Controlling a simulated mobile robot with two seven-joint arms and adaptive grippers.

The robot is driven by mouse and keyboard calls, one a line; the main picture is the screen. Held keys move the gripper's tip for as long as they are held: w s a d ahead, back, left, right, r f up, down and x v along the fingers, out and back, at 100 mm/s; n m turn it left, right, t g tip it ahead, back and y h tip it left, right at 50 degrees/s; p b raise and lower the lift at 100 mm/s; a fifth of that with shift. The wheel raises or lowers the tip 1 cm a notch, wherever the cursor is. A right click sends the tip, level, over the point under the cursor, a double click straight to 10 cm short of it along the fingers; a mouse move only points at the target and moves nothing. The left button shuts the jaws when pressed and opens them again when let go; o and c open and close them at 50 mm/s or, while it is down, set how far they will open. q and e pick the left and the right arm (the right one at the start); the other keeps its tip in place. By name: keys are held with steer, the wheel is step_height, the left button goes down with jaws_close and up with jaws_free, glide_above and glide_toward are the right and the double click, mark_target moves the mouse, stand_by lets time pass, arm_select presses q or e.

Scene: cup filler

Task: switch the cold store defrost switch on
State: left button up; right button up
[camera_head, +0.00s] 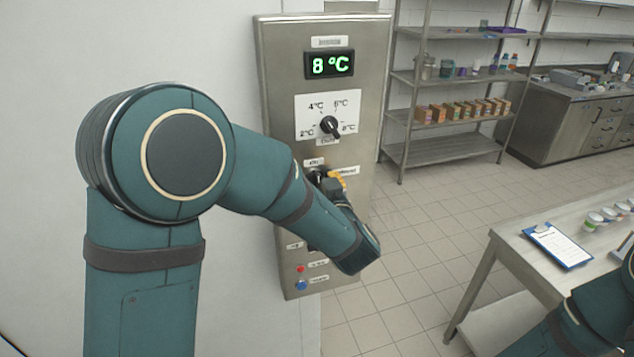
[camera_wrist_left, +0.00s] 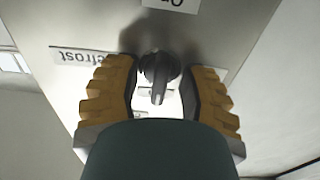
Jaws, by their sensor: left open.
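The steel control panel (camera_head: 270,75) stands upright in front of me. A black rotary switch (camera_wrist_left: 158,70) shows in the left wrist view, with a partly covered label ending in "efrost" (camera_wrist_left: 80,56) beside it. Its handle points down in that picture. My left gripper (camera_wrist_left: 162,95) is open, with its yellow-padded fingers on either side of the switch and a gap to each. I cannot tell how deep the fingers reach around it. In the head view the left gripper (camera_head: 331,179) is at the panel's middle, and my forearm hides part of the panel below.
Above are a green "8 °C" display (camera_head: 329,64) and a temperature dial (camera_head: 331,126). Below are a red button (camera_head: 300,269) and a blue button (camera_head: 301,285). A table (camera_head: 510,246) with a clipboard (camera_head: 557,246) stands at right, near my right arm. Shelving (camera_head: 440,152) is behind.

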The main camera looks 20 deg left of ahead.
arm_select(q)
steer(key=v, duration=1.2)
